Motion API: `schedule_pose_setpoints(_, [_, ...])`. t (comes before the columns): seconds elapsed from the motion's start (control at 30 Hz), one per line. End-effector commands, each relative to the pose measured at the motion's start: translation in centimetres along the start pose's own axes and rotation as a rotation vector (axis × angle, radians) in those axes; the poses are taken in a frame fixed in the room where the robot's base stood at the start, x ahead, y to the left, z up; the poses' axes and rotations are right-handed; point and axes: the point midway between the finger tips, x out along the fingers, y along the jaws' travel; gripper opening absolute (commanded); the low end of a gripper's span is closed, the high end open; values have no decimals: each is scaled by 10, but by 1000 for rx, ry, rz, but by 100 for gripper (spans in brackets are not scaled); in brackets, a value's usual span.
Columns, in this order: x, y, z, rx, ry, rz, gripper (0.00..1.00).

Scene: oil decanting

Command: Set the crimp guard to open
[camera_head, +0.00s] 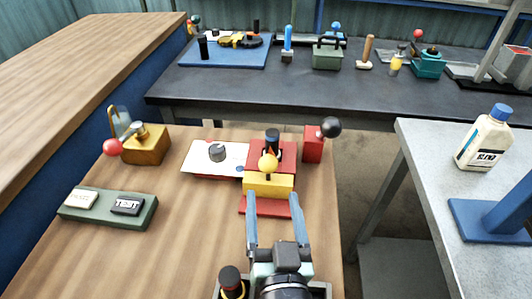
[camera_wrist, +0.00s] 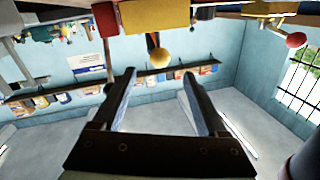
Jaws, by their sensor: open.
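No part is labelled as the crimp guard, so I cannot tell for sure which it is. A red and yellow device (camera_head: 268,184) stands mid-table with a yellow ball knob (camera_head: 268,162) above its yellow block. The yellow ball (camera_wrist: 159,57) also shows in the wrist view, beyond and between my fingertips. My gripper (camera_head: 273,197) is open and empty, in front of the device and apart from the knob. Its two fingers (camera_wrist: 158,76) are spread in the wrist view. At the table's left, an ochre block (camera_head: 146,146) carries a clear plate (camera_head: 121,121) and a red ball lever (camera_head: 113,147).
A red box (camera_head: 313,146) with a black ball lever (camera_head: 331,127) stands right of the device. A white plate with a grey knob (camera_head: 217,153) lies left of it. A bottle (camera_head: 485,138) stands on the right bench.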

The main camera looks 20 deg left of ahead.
Motion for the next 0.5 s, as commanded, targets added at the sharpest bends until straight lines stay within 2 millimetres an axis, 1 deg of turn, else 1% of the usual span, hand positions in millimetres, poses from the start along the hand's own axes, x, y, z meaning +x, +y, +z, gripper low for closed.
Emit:
schedule_pose_setpoints(0.17, [14, 0, -2, -1, 2, 0, 76])
schedule_pose_setpoints(0.27, [30, 0, -3, -1, 2, -1, 76])
schedule_pose_setpoints(0.5, [77, 0, -3, -1, 2, -1, 76])
